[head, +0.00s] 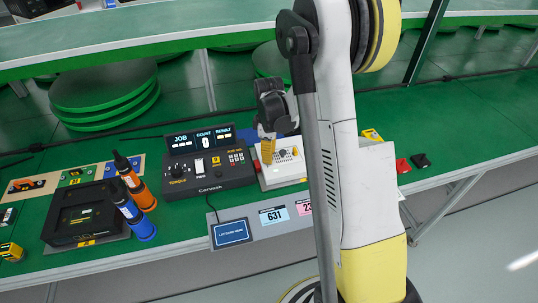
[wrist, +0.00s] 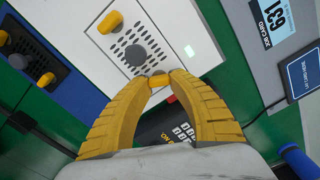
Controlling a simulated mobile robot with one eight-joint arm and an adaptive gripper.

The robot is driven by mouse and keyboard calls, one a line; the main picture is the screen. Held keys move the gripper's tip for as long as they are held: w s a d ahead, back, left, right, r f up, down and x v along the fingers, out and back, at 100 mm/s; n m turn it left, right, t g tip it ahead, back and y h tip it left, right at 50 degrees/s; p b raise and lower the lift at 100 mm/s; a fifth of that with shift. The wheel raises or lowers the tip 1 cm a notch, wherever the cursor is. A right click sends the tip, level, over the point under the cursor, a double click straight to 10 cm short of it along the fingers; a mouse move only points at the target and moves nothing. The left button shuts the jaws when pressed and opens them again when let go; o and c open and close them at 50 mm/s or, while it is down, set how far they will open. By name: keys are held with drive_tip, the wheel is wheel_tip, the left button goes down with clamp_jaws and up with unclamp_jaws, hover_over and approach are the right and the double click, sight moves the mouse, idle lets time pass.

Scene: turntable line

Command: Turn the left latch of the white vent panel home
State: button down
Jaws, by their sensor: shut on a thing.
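The white vent panel (head: 297,172) stands right of the dark console and shows closely in the wrist view (wrist: 125,75). It has a dark vent grille, a grey round knob (wrist: 135,55) and a yellow latch at each end. My gripper (wrist: 159,83) has its yellow fingers closed on the left latch (wrist: 158,79), whose ends are partly hidden by the fingertips. In the head view my gripper (head: 267,158) points down over the panel's left side. The other yellow latch (wrist: 110,22) is free, at the far end of the grille. A small green light (wrist: 190,50) shows on the panel.
The dark console (head: 208,170) stands just left of the panel. A blue panel with a black grille and yellow latches (wrist: 45,80) lies close by. Job cards (head: 273,215) lie at the front edge.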

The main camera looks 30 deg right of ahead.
drive_tip(key=shift+m, duration=2.2)
drive_tip(key=shift+d, duration=0.1)
drive_tip(key=c, duration=1.1)
unclamp_jaws()
drive_tip(key=shift+c, duration=0.2)
wheel_tip(320, 180, up, 12)
